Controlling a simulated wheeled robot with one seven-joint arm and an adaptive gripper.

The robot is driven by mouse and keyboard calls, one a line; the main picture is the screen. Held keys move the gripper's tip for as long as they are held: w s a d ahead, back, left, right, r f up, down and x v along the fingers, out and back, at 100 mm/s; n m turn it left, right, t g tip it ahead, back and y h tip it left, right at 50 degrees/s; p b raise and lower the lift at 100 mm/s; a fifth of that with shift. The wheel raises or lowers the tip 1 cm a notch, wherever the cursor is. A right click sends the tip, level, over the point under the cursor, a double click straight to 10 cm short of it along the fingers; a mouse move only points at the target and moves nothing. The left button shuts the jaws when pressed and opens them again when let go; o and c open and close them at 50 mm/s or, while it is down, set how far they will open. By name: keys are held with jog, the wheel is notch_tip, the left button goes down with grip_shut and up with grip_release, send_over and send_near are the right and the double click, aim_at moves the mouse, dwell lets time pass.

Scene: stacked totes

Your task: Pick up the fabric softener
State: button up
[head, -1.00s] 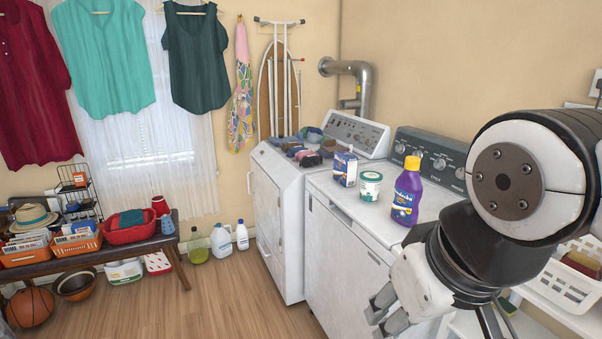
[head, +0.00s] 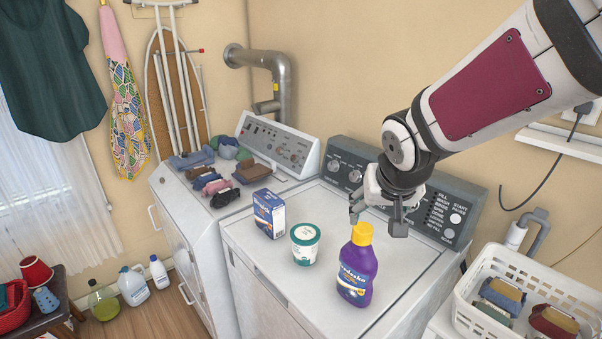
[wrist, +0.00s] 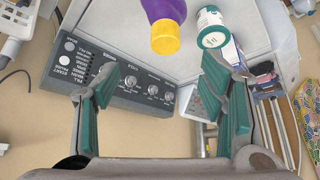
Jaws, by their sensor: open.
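The fabric softener, taken to be the purple bottle with a yellow cap (head: 357,272), stands upright on the white washer top (head: 310,205) near its front right. In the wrist view the bottle (wrist: 166,12) shows at the top edge, its yellow cap towards me and its lower part cut off. My gripper (head: 376,218) is open and empty, above the back of the washer, behind and above the bottle. In the wrist view its green-padded fingers (wrist: 165,78) are spread wide, with the control panel between them and the bottle beyond the tips.
A white tub with a green lid (head: 305,244) and a blue-white box (head: 269,213) stand left of the bottle. The washer's dark control panel (head: 447,207) rises behind. Folded cloths lie on the neighbouring machine. A white basket (head: 478,265) sits at right.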

aim_at(363, 228)
jog(key=b+x, duration=0.2)
jog(key=x, duration=0.6)
jog(key=shift+w+r+b, duration=0.15)
jog(key=shift+b, duration=0.25)
jog(key=shift+a+b+x, duration=0.2)
jog(key=shift+b+x, duration=0.55)
jog(key=shift+x, duration=0.7)
jog(key=shift+a+b+x, duration=0.15)
jog(key=shift+b+x, duration=0.6)
jog(key=shift+x, duration=0.75)
grip_shut()
